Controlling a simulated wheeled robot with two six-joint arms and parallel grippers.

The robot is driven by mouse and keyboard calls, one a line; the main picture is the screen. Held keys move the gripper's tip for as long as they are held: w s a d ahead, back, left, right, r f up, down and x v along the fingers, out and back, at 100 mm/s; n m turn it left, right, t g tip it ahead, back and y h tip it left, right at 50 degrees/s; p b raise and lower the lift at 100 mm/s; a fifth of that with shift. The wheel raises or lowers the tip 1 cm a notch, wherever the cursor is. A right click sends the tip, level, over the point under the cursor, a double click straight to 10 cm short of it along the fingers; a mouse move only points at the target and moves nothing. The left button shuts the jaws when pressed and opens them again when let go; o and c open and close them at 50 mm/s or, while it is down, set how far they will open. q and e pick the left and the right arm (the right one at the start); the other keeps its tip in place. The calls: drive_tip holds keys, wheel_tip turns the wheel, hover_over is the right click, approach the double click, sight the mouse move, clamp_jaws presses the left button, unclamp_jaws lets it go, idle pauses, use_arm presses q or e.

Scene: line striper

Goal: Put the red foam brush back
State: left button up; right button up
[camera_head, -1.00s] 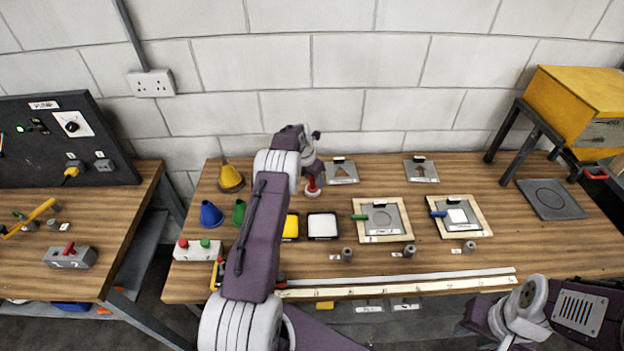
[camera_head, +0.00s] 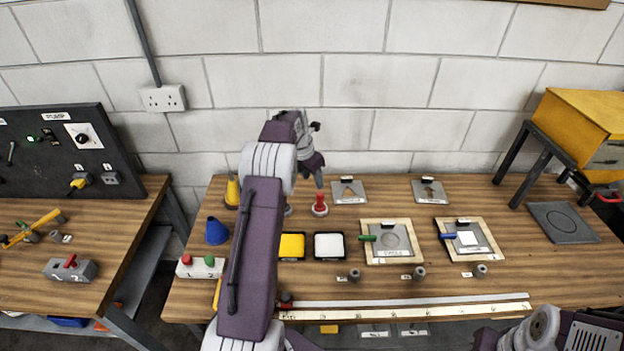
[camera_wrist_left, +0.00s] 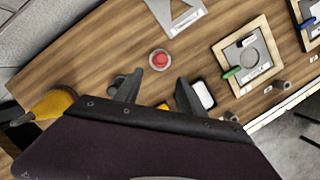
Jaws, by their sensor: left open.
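The red foam brush (camera_head: 320,205) stands upright on the wooden table, its wider foot on the wood. In the left wrist view its round red top (camera_wrist_left: 159,59) shows from above, with bare wood around it. My left gripper (camera_head: 318,180) is open and empty, just above and behind the brush in the head view. In the left wrist view the brush top lies ahead of the two spread fingertips (camera_wrist_left: 155,88), apart from both. My right arm shows at the lower right of the head view; its fingers are out of sight.
A yellow pad (camera_head: 291,246) and a white pad (camera_head: 329,246) lie in front of the brush. Stencil plates (camera_head: 349,192) lie behind and right; framed stencils (camera_head: 388,257) hold green and blue-handled tools. My left arm hides some table.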

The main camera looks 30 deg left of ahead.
use_arm(q)
drive_tip(key=s+d+r+m+g, duration=0.1)
drive_tip(key=s+d+m, duration=1.2)
drive_tip(key=m, duration=0.5)
drive_tip(key=s+d+f+m, duration=0.1)
drive_tip(key=s+d+m, duration=0.2)
drive_tip(key=s+m, duration=0.4)
drive_tip(key=s+d+f+m+g, duration=0.1)
drive_tip(key=s+d+m, duration=0.3)
drive_tip(key=s+m, duration=0.4)
drive_tip(key=shift+s+d+f, duration=0.2)
drive_tip(key=shift+s, duration=0.2)
